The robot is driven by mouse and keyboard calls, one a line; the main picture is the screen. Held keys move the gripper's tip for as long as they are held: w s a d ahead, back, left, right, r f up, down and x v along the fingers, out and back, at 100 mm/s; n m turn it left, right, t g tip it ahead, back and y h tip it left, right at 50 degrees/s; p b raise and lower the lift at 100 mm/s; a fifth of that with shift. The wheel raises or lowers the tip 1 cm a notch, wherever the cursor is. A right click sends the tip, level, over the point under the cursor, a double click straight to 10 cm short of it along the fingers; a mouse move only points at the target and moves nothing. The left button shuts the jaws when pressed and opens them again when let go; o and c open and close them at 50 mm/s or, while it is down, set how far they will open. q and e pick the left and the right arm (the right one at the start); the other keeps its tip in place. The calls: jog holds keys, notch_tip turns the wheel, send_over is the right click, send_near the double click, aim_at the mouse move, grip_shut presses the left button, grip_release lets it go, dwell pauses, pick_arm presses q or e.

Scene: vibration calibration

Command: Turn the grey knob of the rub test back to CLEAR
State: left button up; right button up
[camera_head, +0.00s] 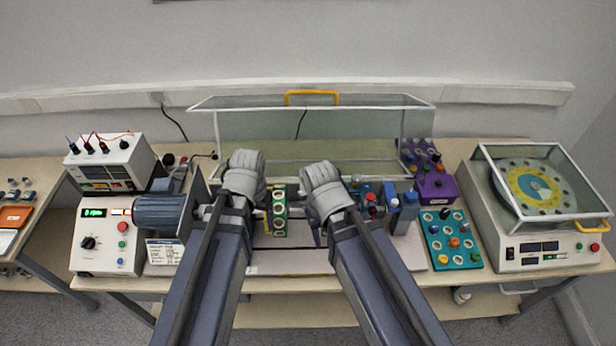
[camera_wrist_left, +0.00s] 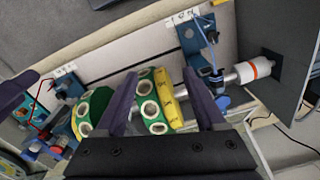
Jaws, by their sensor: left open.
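I cannot clearly make out the grey knob or the CLEAR mark in either view. A shaft rig stands at the middle of the bench, with a green and yellow disc (camera_head: 279,215) that also shows in the left wrist view (camera_wrist_left: 152,104). A blue bracket (camera_wrist_left: 190,38) stands beside the shaft. My left gripper (camera_wrist_left: 160,82) is open, its two dark fingers apart over the disc; no held thing shows between them. In the head view its fingers are mostly hidden. My right gripper (camera_head: 317,236) is right of the disc; its jaws are mostly hidden behind the arm.
A clear guard with a yellow handle (camera_head: 311,93) stands behind the rig. A control box with a black knob (camera_head: 88,242) and a motor (camera_head: 160,212) are left. A teal tray (camera_head: 437,255), a purple holder (camera_head: 438,188) and a balancing machine (camera_head: 535,248) are right.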

pick_arm(q)
jog(key=w+r+m+p, duration=0.2)
jog(key=w+r+p, duration=0.2)
jog(key=r, duration=0.1)
jog(key=m, duration=1.5)
send_over(303, 192)
jog(key=shift+s+a+r, duration=0.1)
jog(key=shift+a+r, duration=0.25)
jog(key=shift+r, duration=0.1)
pick_arm(e)
notch_tip(303, 192, up, 6)
pick_arm(q)
jog(key=shift+d+m, duration=0.4)
jog(key=shift+m, duration=0.3)
notch_tip(303, 192, down, 8)
jog(key=b, duration=0.7)
jog(key=shift+r, duration=0.1)
pick_arm(e)
notch_tip(303, 192, down, 8)
pick_arm(q)
jog(key=shift+c, duration=0.4)
pick_arm(e)
jog(key=shift+r, duration=0.1)
pick_arm(q)
grip_shut()
